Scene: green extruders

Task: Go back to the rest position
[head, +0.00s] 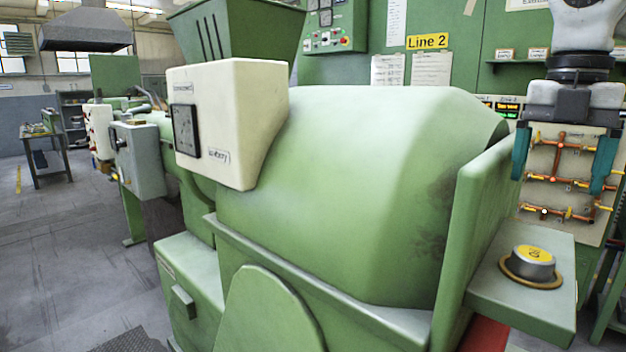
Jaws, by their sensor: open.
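My gripper (558,182) hangs down at the right edge of the head view, with its two teal fingers spread wide and nothing held between them. It is in front of a pale board (570,230) with orange pipes and yellow fittings, and hides part of it. Below the gripper, a round grey knob with a yellow top (533,262) sits on a brass-coloured ring on a green shelf (510,300). The fingers look apart from the knob.
A large green extruder (350,190) fills the middle, with a cream box (228,120) and a hopper (235,35). A green upright plate (470,230) stands left of the shelf. Open grey floor (60,250) lies at left, with a workbench (45,145) farther back.

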